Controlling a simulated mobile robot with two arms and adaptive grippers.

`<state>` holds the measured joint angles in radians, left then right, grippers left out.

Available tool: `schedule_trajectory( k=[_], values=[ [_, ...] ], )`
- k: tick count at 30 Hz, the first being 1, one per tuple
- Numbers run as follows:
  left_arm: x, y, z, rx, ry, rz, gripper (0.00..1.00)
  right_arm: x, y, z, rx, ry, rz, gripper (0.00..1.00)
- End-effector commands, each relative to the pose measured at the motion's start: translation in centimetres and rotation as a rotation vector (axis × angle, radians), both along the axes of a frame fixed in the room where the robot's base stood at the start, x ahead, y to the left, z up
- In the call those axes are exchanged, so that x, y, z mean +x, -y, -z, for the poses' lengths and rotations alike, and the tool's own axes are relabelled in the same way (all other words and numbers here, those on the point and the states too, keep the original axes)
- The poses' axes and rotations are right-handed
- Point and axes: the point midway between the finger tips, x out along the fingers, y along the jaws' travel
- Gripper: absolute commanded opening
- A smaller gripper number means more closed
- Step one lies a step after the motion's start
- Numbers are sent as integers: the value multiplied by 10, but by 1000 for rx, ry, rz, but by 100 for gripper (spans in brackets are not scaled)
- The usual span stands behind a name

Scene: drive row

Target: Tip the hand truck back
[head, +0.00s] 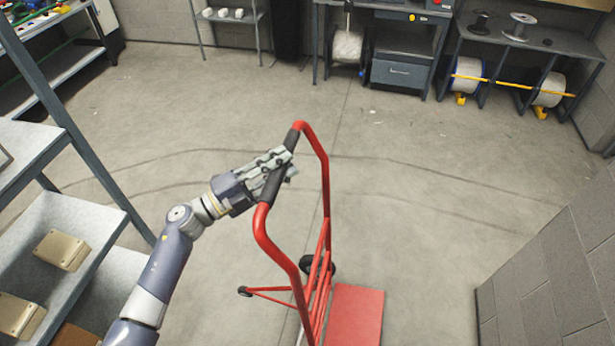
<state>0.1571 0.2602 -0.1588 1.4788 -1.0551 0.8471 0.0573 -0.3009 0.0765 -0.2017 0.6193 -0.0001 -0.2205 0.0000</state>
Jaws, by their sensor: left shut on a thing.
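A red hand truck (325,180) stands on the concrete floor in the middle of the head view. Its looped handle has a dark grip (275,181) at the top. Its flat red toe plate (355,314) lies at the lower right of the frame, and black wheels (318,265) show beside the frame. My left gripper (279,168) is shut around the dark grip, with its arm coming in from the lower left. The grip's part between the fingers is hidden. My right gripper is not in view.
Grey shelves (75,222) with beige boxes (62,250) stand close on the left. A block wall (560,270) rises on the right. A workbench (405,45) and a rack with cable spools (467,72) line the back. The floor between is clear.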

Motion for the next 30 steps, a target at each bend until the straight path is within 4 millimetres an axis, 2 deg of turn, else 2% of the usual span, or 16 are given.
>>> schedule_trajectory(
  k=[1,9,18,30],
  values=[
    [4,-18,19,3,-16,-11,0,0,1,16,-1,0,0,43],
    [17,-83,29,-60,-36,-8,0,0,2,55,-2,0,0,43],
    [28,-141,41,-119,-53,-3,0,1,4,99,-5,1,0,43],
    [43,-206,56,-189,-67,1,0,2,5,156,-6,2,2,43]
  ],
)
